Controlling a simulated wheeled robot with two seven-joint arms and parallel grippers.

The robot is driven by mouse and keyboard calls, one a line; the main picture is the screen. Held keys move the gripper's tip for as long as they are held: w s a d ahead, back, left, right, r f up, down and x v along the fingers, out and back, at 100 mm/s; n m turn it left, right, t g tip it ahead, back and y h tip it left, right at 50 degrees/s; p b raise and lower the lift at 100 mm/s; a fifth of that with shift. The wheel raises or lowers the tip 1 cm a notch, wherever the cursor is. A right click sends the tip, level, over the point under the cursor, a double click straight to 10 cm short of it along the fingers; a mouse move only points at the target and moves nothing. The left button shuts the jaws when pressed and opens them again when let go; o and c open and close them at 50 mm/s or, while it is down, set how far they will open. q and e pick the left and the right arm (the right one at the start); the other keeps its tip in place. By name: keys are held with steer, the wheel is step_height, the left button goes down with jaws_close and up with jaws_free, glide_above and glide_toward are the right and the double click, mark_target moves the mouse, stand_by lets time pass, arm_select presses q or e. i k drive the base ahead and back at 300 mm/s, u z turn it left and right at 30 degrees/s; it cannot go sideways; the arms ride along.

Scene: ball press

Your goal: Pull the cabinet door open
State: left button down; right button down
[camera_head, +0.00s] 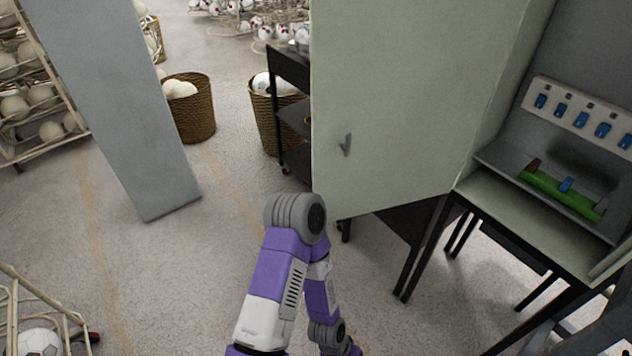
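The pale green cabinet door (400,90) stands swung out to the left, with a small grey handle (346,145) near its left edge. The cabinet interior (485,182) shows at the right, with a row of blue switches (582,116) and a green part (560,192) inside. One of my arms, purple and white, rises from the bottom middle and bends back down below the door. Its elbow is near the door's lower left corner; I cannot tell whether they touch. Neither gripper is visible in the frame.
The cabinet stands on a black-legged table (425,245). A black shelf cart (290,110) is behind the door. Wicker baskets (190,110) of balls, a grey pillar (120,100) and a ball rack (40,100) stand at the left. The floor at lower left centre is clear.

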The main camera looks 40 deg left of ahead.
mark_target(412, 83)
steer(key=k, duration=0.3)
steer(key=u, duration=2.6)
steer(key=i, duration=1.95)
steer(key=z, duration=2.15)
